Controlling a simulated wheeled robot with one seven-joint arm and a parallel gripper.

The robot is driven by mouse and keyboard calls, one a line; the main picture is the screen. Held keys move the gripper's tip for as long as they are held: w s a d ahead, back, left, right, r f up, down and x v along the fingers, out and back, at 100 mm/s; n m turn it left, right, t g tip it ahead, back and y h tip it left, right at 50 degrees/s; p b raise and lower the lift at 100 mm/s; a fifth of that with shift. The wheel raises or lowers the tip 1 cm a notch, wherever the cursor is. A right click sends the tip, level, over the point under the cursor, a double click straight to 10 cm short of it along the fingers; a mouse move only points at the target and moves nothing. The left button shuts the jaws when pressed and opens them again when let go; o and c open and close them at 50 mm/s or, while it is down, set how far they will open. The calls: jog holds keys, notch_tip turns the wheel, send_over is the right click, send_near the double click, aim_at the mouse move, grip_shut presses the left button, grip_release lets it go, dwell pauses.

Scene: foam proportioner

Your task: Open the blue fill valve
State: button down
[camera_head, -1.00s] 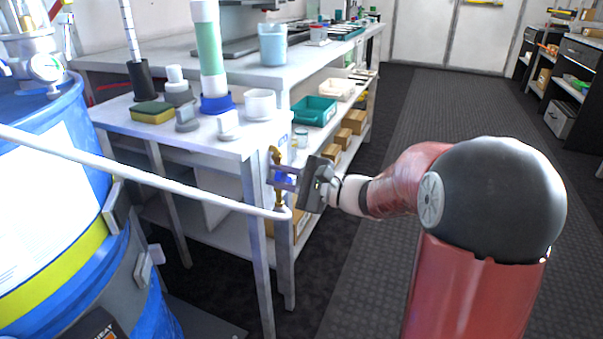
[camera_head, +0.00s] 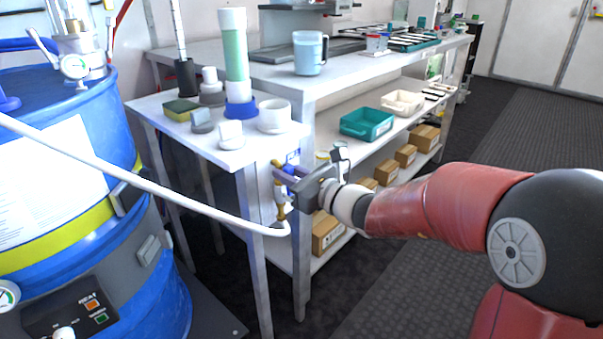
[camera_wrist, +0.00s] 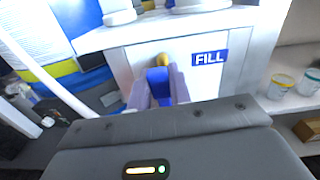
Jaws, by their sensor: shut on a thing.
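The blue fill valve handle (camera_wrist: 158,84) sits between my gripper's two fingers in the wrist view, with a brass fitting (camera_wrist: 162,60) just beyond it. A blue FILL label (camera_wrist: 209,58) is on the white panel to its right. In the head view my gripper (camera_head: 284,179) is at the side of the small white bench, shut on the blue handle, which is mostly hidden by the fingers. A brass fitting (camera_head: 281,212) hangs below the gripper and joins a white hose (camera_head: 190,198). The handle's exact angle is hard to tell.
A blue drum (camera_head: 150,290) with a yellow band stands at the left, the white hose crossing in front of it. The bench top (camera_head: 180,135) holds several caps, a sponge and a green cylinder. Shelves with boxes (camera_head: 327,233) stand behind my gripper. Floor at right is clear.

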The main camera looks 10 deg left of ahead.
jog(key=shift+w+d+m, duration=0.1)
jog(key=shift+w+m, duration=0.1)
jog(key=shift+m, duration=0.2)
jog(key=shift+f, duration=0.1)
jog(key=c, duration=1.3)
grip_release()
jog(key=v, duration=0.7)
jog(key=shift+s+d, duration=0.2)
jog(key=shift+d, duration=0.15)
